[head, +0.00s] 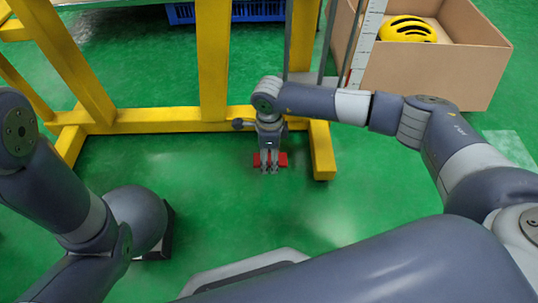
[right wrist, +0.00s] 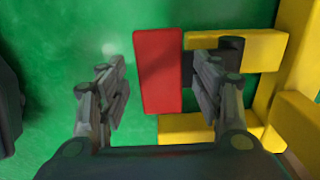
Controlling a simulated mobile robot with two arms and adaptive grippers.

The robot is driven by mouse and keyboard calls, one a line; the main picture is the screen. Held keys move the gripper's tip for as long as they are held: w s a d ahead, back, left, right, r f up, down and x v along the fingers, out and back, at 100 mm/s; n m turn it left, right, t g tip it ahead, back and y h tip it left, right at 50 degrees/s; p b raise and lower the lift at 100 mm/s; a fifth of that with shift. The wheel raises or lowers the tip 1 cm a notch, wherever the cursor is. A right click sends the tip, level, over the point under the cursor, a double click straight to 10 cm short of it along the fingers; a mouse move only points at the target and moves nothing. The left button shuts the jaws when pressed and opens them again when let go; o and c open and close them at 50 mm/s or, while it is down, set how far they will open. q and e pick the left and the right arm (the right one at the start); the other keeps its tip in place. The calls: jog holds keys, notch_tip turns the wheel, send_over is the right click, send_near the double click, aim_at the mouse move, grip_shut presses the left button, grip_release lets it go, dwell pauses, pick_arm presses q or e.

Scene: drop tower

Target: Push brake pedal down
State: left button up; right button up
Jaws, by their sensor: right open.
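The brake pedal is a red rectangular pad (head: 283,158), low in front of the yellow frame in the head view. In the right wrist view the red pad (right wrist: 158,70) lies between the lines of my two right fingers, closer to the right one. My right gripper (head: 269,171) points down over the pad and hides its middle in the head view. The right gripper (right wrist: 165,92) is open with nothing held between its fingers. I cannot tell whether a fingertip touches the pad. My left arm is at the left; its gripper fingers do not show.
The yellow frame (head: 160,122) has a floor beam behind the pedal and a leg to its right. A dark cylinder (right wrist: 231,50) and yellow bars stand beside the pad. A cardboard box (head: 440,75) with a yellow helmet (head: 407,30) is back right. Green floor in front is clear.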

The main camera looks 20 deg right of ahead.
grip_shut()
jog(key=shift+s+a+f, duration=0.1)
jog(key=shift+s+f, duration=0.35)
jog(key=shift+f, duration=0.2)
jog(key=shift+s+a+f+p, duration=0.1)
jog(key=shift+s+f+p, duration=0.1)
jog(key=shift+f+p, duration=0.1)
dwell(0.4)
grip_release()
jog(key=shift+w+r, duration=0.25)
jog(key=shift+r, duration=0.05)
notch_tip(320, 180, up, 12)
